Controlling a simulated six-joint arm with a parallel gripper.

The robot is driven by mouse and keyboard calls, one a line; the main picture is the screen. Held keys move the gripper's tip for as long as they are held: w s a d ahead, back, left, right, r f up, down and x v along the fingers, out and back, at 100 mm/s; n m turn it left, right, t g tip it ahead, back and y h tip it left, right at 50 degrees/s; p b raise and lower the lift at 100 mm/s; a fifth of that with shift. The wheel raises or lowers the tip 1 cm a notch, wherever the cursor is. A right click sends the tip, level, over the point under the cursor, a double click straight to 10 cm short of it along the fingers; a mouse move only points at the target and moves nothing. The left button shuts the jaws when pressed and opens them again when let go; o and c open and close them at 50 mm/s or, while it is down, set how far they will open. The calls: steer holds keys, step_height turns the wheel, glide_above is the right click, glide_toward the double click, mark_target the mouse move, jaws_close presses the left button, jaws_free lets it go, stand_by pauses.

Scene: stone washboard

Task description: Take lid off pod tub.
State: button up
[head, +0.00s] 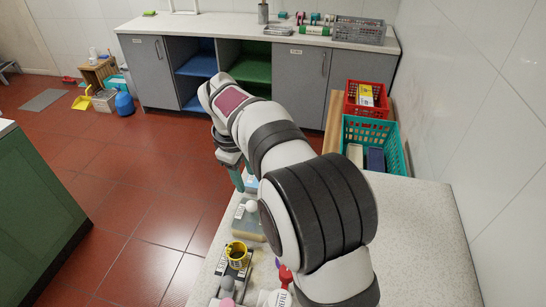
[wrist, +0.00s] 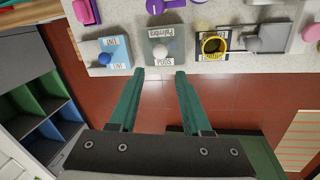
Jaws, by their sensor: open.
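In the head view the gripper (head: 238,177) is partly hidden by my arm, beyond the tub.
A blue box with a blue knob (wrist: 118,49) stands to one side of the tub. A yellow-rimmed cup (wrist: 213,45) and a grey knobbed item (wrist: 255,42) stand on the other. Red (head: 352,106) and teal crates (head: 352,132) stand behind the counter (head: 425,235).

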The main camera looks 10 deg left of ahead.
mark_target(251, 204)
steer(key=w+f, duration=0.1)
steer(key=f, duration=0.4)
steer(key=w+f, duration=0.1)
steer(key=f, duration=0.4)
steer(key=w+f, duration=0.1)
steer(key=f, duration=0.4)
steer(key=shift+a+f, duration=0.1)
steer(key=shift+f, duration=0.15)
jaws_close()
